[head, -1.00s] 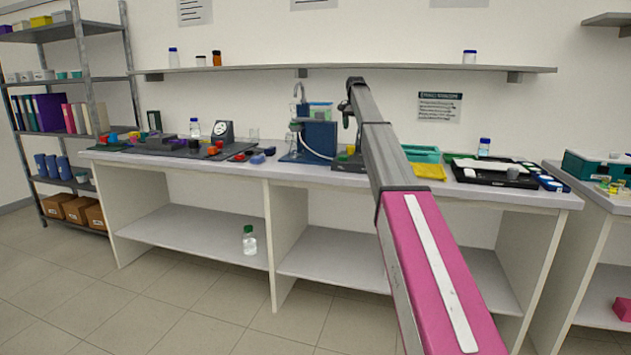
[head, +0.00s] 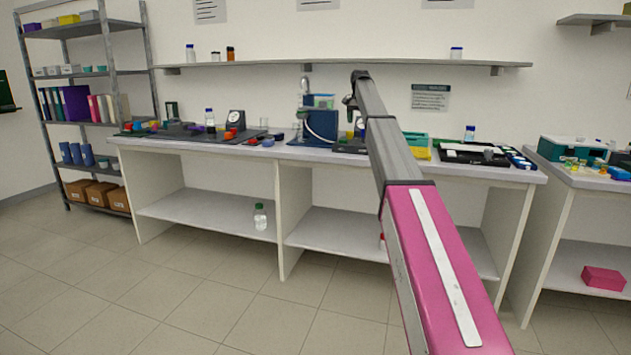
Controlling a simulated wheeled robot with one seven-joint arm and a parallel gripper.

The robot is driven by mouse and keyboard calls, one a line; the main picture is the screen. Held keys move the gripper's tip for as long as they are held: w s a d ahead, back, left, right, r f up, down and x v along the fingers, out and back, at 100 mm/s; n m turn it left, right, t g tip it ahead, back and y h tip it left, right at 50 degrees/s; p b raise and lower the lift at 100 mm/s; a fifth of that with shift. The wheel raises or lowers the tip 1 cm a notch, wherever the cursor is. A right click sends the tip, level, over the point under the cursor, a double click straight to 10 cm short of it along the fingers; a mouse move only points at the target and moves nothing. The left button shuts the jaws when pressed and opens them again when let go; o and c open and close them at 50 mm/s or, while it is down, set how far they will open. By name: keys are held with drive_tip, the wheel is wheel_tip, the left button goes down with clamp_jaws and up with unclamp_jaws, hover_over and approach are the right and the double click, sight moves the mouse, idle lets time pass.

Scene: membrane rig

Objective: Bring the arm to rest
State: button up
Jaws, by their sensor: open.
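My arm reaches forward from the lower right of the head view, with a pink link nearest and grey links beyond. My gripper (head: 350,103) is at the far end, small and dark, hanging in front of the wall above the bench (head: 262,152). Its fingers are too small to make out clearly, and I see nothing held in it. The arm hides part of the bench top and the shelf space below.
A blue rig (head: 320,127) with tubing stands on the bench left of the arm. A dark tray (head: 474,153) lies to the right. A wall shelf (head: 400,64) runs behind. A bottle (head: 260,217) stands on the lower shelf. The floor in front is clear.

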drive_tip(key=s+f+n, duration=0.2)
drive_tip(key=s+f, duration=1.1)
drive_tip(key=f, duration=0.5)
drive_tip(key=s+f+n, duration=0.1)
drive_tip(key=s+f, duration=1.3)
drive_tip(key=f, duration=0.4)
drive_tip(key=s+f+n, duration=0.1)
drive_tip(key=s+f, duration=0.4)
drive_tip(key=s, duration=0.5)
drive_tip(key=s+f+n, duration=0.1)
drive_tip(key=s+f, duration=0.5)
drive_tip(key=s, duration=0.4)
drive_tip(key=s+f+n, duration=0.1)
drive_tip(key=s+f, duration=0.4)
drive_tip(key=s, duration=0.6)
drive_tip(key=shift+f, duration=0.25)
